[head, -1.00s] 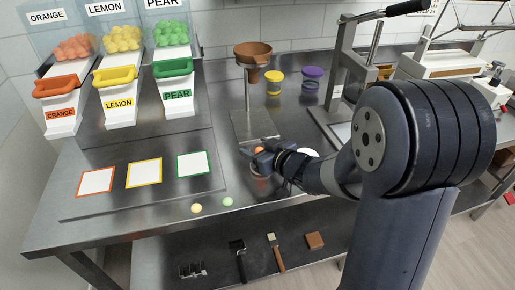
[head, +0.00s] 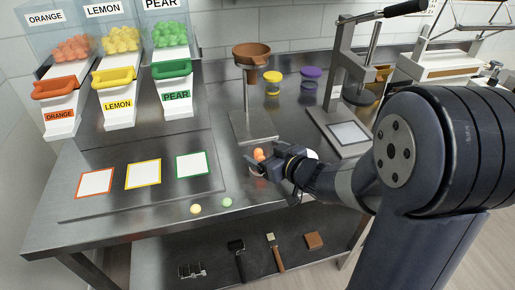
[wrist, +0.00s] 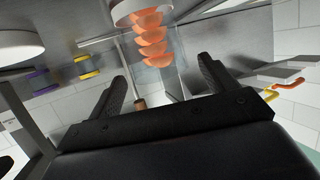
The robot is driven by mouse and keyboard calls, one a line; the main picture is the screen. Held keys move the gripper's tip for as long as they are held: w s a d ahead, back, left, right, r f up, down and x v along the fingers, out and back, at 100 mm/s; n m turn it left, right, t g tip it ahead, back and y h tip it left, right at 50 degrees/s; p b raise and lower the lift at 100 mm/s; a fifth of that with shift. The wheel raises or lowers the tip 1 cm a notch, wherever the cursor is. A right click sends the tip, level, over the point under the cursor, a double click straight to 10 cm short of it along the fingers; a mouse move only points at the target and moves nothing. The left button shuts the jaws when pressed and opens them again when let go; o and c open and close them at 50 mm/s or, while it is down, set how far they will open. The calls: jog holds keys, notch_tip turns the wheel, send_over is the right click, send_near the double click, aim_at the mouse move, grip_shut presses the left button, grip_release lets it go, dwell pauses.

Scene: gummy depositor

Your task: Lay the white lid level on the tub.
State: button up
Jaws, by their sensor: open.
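The tub (head: 255,172) stands on the steel table and is mostly hidden by my gripper in the head view. Orange gummies (head: 258,154) show at its top. The wrist view is upside down and shows the stacked orange gummies (wrist: 152,45) beyond my fingertips; the tub's wall is hard to make out. The white lid (head: 312,154) lies to the right of the tub, partly behind my arm; it also shows as a white disc in the wrist view (wrist: 18,42). My gripper (head: 256,164) is open and empty beside the tub. Whether it touches the tub cannot be told.
A brown funnel (head: 252,55) on a stand rises behind the tub. Yellow-lidded (head: 272,82) and purple-lidded (head: 309,80) jars stand farther back. A lever press (head: 348,133) is at right. Two loose gummies (head: 196,209) lie near the front edge.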

jog(key=v, duration=0.8)
jog(key=shift+p, duration=0.45)
dwell(0.5)
